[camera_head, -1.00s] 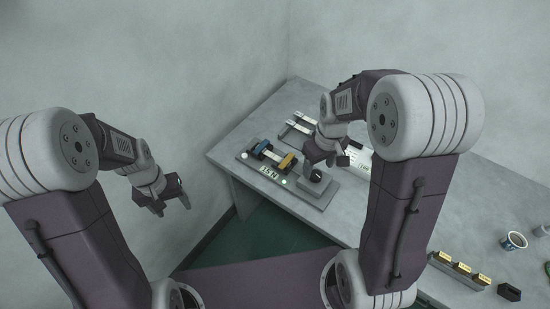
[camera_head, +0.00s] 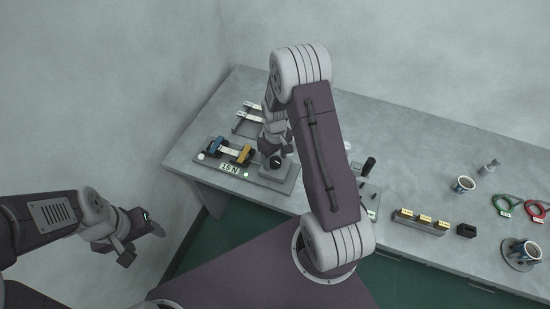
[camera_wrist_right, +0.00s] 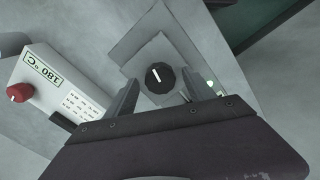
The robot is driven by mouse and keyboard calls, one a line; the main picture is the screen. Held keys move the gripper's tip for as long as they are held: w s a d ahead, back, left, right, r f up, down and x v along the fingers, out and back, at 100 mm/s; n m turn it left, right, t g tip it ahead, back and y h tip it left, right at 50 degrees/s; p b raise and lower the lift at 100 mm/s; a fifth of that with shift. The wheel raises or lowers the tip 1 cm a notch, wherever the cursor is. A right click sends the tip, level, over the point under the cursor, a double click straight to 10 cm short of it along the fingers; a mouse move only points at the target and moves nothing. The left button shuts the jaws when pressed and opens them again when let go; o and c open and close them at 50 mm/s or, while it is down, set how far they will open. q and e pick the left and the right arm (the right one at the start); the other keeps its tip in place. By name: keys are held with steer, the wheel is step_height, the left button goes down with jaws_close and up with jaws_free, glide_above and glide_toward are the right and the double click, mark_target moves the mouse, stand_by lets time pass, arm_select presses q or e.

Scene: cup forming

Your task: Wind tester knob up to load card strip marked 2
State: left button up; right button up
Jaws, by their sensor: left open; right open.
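The tester (camera_head: 282,182) stands near the left end of the table, with a blue clamp (camera_head: 216,146) and a yellow clamp (camera_head: 244,154) and a pale card strip (camera_head: 230,151) between them. Its display (camera_head: 230,168) seems to read 15 N. The black tester knob (camera_head: 275,163) is on its right part; in the right wrist view the knob (camera_wrist_right: 160,78) shows a white pointer line. My right gripper (camera_wrist_right: 166,92) is open over the knob, its fingers to either side; contact is not clear. My left gripper (camera_head: 143,242) is open and empty, left of the table.
A rack with pale strips (camera_head: 248,117) stands behind the tester. A box with a 180 °C display (camera_wrist_right: 42,70) and red knob (camera_wrist_right: 19,92) is beside it. Yellow-topped blocks (camera_head: 425,219), a cup (camera_head: 463,186), and red and green rings (camera_head: 502,204) lie further right.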

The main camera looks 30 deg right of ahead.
steer(key=shift+f, duration=0.15)
jaws_close()
steer(key=shift+w+m, duration=0.1)
steer(key=shift+m, duration=0.3)
steer(key=m, duration=0.5)
steer(key=shift+m+p, duration=0.3)
steer(key=shift+p, duration=0.1)
steer(key=m, duration=0.5)
steer(key=shift+m, duration=0.3)
jaws_free()
